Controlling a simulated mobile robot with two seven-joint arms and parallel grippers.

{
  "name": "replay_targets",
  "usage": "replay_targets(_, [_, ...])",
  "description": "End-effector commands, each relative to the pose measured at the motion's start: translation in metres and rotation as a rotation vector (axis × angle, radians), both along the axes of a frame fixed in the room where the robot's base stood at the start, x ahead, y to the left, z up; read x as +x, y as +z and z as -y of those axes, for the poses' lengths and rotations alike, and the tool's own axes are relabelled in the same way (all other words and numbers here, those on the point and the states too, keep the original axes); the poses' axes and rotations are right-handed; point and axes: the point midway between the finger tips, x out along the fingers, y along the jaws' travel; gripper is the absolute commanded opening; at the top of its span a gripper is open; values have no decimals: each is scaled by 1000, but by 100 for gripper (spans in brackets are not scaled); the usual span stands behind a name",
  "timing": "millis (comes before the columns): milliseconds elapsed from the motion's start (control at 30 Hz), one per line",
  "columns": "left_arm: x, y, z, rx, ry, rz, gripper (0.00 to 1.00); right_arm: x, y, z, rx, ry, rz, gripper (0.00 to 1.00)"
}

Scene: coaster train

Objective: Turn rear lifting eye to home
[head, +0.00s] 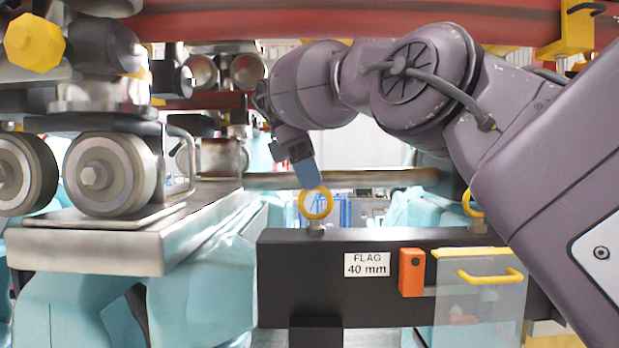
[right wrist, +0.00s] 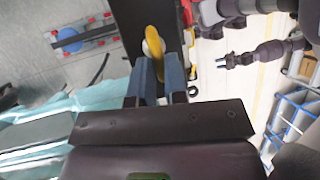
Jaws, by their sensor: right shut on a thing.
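A yellow lifting eye (head: 316,203) stands on a grey stud on top of the black beam labelled FLAG 40 mm (head: 280,270). My right gripper (head: 312,187) comes down on it from above, fingers tilted, and is shut on its upper part. In the right wrist view the yellow eye (right wrist: 153,42) shows edge-on between the two blue fingers of the right gripper (right wrist: 158,65). A second yellow eye (head: 472,203) stands further right on the beam, partly behind my arm. My left gripper (right wrist: 222,61) shows small in the right wrist view, its prongs apart and empty.
An orange block (head: 411,272) and a clear panel with a yellow handle (head: 490,275) are on the beam's front. Metal wheels (head: 110,174) on a pale rail (head: 90,250) stand at left. A red beam (head: 360,20) crosses overhead.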

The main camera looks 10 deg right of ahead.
Motion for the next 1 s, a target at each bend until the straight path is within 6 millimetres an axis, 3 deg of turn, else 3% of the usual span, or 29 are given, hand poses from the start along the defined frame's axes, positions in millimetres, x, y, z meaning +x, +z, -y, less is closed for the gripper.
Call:
replay_targets(367, [0,0,0,0,0,0,38,0,2,0,2,-2,3,0])
replay_targets(400, [0,0,0,0,0,0,38,0,2,0,2,-2,3,16])
replay_targets(567, [0,0,0,0,0,0,38,0,1,0,1,-2,2,38])
replay_targets(1000, [0,0,0,0,0,-1,38,0,0,0,0,0,0,38])
